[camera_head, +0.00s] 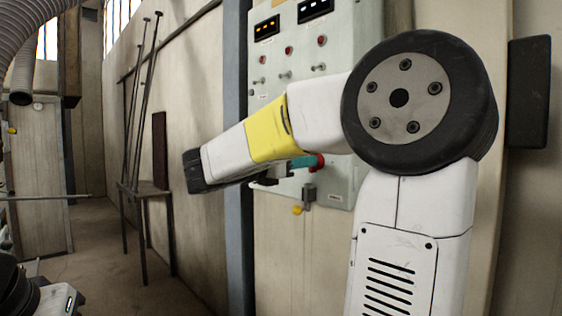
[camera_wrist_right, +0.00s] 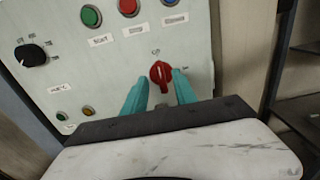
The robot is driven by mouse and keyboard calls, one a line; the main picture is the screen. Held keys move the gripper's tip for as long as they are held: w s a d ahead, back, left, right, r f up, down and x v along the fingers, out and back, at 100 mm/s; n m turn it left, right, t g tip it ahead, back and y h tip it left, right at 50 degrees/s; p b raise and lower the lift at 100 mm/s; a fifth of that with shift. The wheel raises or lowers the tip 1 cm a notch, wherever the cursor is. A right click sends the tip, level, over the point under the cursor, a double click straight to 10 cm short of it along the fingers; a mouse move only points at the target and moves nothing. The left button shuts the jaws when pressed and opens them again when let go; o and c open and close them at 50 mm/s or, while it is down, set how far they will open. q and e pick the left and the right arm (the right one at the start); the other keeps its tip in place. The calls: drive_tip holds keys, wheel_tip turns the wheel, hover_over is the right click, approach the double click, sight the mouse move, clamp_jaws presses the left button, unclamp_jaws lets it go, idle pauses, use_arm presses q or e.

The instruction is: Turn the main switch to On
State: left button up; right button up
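The main switch is a red rotary knob (camera_wrist_right: 161,74) on the pale control panel (camera_wrist_right: 105,65), with small labels above it and to its right. Its handle looks near upright, slightly tilted, in the right wrist view. My right gripper (camera_wrist_right: 160,80) has its two teal fingers on either side of the knob, with small gaps visible, so it looks open around it. Whether a finger touches the knob I cannot tell. In the head view the red knob (camera_head: 319,162) shows beside a teal fingertip; my arm hides much of the panel. My left gripper is not in view.
The panel also bears a black selector knob (camera_wrist_right: 34,55), a green button (camera_wrist_right: 91,16) and a red button (camera_wrist_right: 129,7) near the switch. A shelf rack (camera_wrist_right: 298,85) stands at the right. A small metal table (camera_head: 148,188) with rods stands at the left wall.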

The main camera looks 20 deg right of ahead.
drive_tip(key=shift+x, duration=0.9)
drive_tip(key=shift+s, duration=0.1)
clamp_jaws()
drive_tip(key=shift+m, duration=0.3)
drive_tip(key=shift+s+f+m, duration=0.1)
drive_tip(key=shift+f+m, duration=0.05)
drive_tip(key=shift+m, duration=2.7)
drive_tip(key=shift+s+f+m, duration=0.1)
drive_tip(key=shift+m, duration=2.8)
drive_tip(key=shift+s+f+m, duration=0.1)
drive_tip(key=shift+f+m, duration=0.05)
drive_tip(key=shift+m, duration=2.7)
